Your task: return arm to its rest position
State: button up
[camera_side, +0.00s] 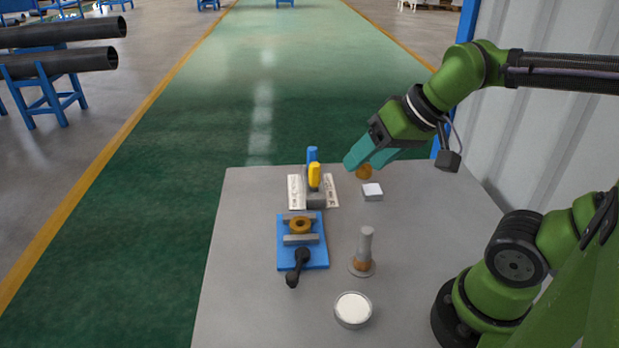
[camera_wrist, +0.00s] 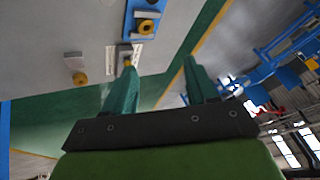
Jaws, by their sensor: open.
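My gripper (camera_side: 370,152) is in the air above the back right part of the grey table (camera_side: 245,290). Its two teal fingers are apart, with nothing visible between them in the wrist view (camera_wrist: 160,85). The gripper is tilted, with the fingers pointing down to the left. My arm reaches in from the right. A brown-orange ring-shaped part (camera_side: 300,225) sits in a blue clamp fixture (camera_side: 318,253) with grey jaws and a black-knobbed handle. That part also shows in the wrist view (camera_wrist: 146,27), apart from the fingers.
A grey post with an orange ring at its base (camera_side: 364,252) and a round white-topped dish (camera_side: 353,309) stand at the front. A white-topped block (camera_side: 372,191) and an orange piece (camera_side: 364,172) lie below my gripper. Upright blue and yellow items (camera_side: 314,175) stand behind the clamp.

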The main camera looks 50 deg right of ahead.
jog(key=shift+s+a+f, duration=0.15)
jog(key=shift+s+f, duration=0.05)
jog(key=shift+s, duration=0.2)
jog(key=shift+s+a+f, duration=0.1)
jog(key=shift+s+f, duration=0.1)
jog(key=shift+s, duration=0.2)
